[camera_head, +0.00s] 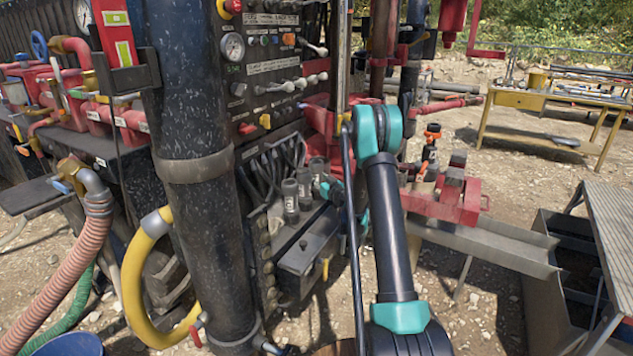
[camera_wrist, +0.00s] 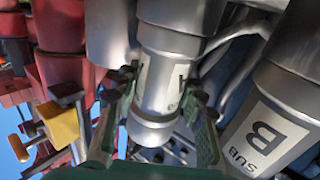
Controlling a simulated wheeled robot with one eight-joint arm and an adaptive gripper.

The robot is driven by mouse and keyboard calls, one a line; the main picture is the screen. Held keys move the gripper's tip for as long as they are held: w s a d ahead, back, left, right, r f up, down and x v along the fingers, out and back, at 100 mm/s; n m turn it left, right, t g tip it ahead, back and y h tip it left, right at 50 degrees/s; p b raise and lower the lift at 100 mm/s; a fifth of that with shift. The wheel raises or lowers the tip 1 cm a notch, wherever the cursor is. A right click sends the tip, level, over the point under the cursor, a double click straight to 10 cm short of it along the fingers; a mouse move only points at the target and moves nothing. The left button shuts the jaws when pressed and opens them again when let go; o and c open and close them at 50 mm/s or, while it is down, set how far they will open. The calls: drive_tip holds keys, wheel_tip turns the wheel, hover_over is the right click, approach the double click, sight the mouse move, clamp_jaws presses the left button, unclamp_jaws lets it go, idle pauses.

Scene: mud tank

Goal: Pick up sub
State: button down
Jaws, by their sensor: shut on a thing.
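In the wrist view a grey metal sub (camera_wrist: 168,50) with a pale label stands between the two dark green fingers of my gripper (camera_wrist: 162,100). The gripper is shut on it, one finger on each side. The fingers partly cover the label, and its letter cannot be read. Another metal sub (camera_wrist: 290,110), marked "SUB B", is close on the right. In the head view several short grey subs (camera_head: 290,198) stand in a row beside the black machine panel. My gripper (camera_head: 331,190) is at the row's right end, small and partly hidden behind my arm.
A control panel (camera_head: 275,70) with levers and a thick dark pipe (camera_head: 200,180) stand left of my arm. A red vise-like unit (camera_head: 450,195) is on the right, above a metal trough (camera_head: 490,245). A yellow table (camera_head: 560,105) stands at the back right.

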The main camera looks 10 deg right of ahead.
idle(0.4)
wheel_tip(320, 180, up, 20)
idle(0.7)
idle(0.8)
